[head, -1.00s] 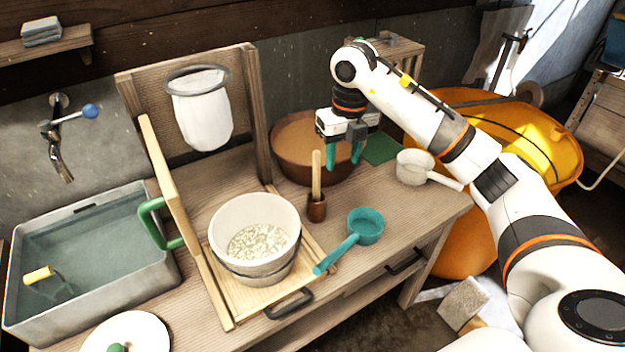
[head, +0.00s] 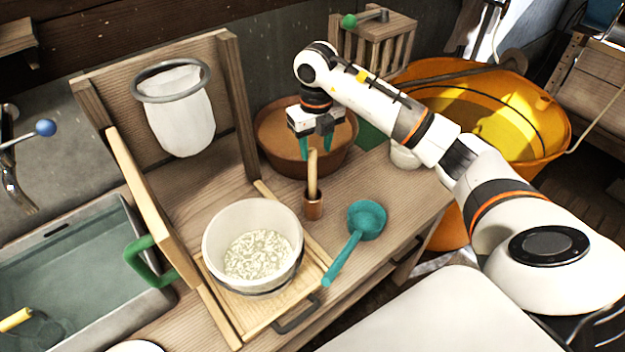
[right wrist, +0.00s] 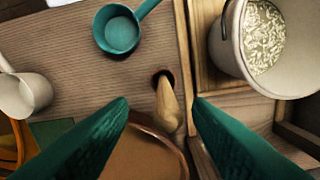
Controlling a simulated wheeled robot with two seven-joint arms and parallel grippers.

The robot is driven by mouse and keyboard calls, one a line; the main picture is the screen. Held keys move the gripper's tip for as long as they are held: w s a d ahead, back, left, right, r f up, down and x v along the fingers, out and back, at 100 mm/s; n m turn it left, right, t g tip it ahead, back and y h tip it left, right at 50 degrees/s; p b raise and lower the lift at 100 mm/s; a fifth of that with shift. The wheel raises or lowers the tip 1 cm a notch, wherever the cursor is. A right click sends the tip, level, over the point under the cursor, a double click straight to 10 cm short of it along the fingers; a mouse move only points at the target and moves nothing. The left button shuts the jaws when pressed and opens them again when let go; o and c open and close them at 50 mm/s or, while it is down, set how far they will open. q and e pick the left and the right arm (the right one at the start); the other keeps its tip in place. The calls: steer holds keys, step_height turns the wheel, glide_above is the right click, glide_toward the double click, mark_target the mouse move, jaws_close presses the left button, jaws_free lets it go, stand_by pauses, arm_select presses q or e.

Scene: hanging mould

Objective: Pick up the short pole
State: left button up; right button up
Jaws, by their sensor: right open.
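The short pole (head: 312,172) is a light wooden stick standing upright in a small brown cup-like holder (head: 313,206) near the middle of the worktop. In the right wrist view the pole (right wrist: 168,105) shows between my two fingers, with the dark holder opening at its far end. My right gripper (head: 316,147) is open with teal fingers. In the head view it is at and just behind the pole's top; I cannot tell whether it touches. The fingers also show in the right wrist view (right wrist: 160,107), empty. My left gripper is not in view.
A brown bowl (head: 272,150) stands behind the pole. A teal ladle (head: 367,218) lies to its right, and a white bucket of pale flakes (head: 215,240) stands to its left. A white dipper (head: 404,157) is partly hidden by my arm. An orange tub (head: 545,125) stands at the right.

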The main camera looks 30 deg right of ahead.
mark_target(312, 163)
steer(key=shift+w+a+f+p, duration=0.1)
steer(key=shift+f+p, duration=0.1)
steer(key=shift+f, duration=0.15)
steer(key=shift+w+f+p, duration=0.1)
steer(key=shift+f+p, duration=0.05)
steer(key=shift+f, duration=0.2)
steer(key=f, duration=0.1)
steer(key=f+p, duration=0.1)
steer(key=f, duration=0.1)
steer(key=shift+a+f+p, duration=0.25)
steer(key=shift+p, duration=0.15)
steer(key=shift+f, duration=0.5)
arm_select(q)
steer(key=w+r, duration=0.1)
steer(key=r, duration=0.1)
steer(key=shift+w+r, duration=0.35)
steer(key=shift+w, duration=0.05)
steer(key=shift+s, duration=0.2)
arm_select(e)
jaws_close()
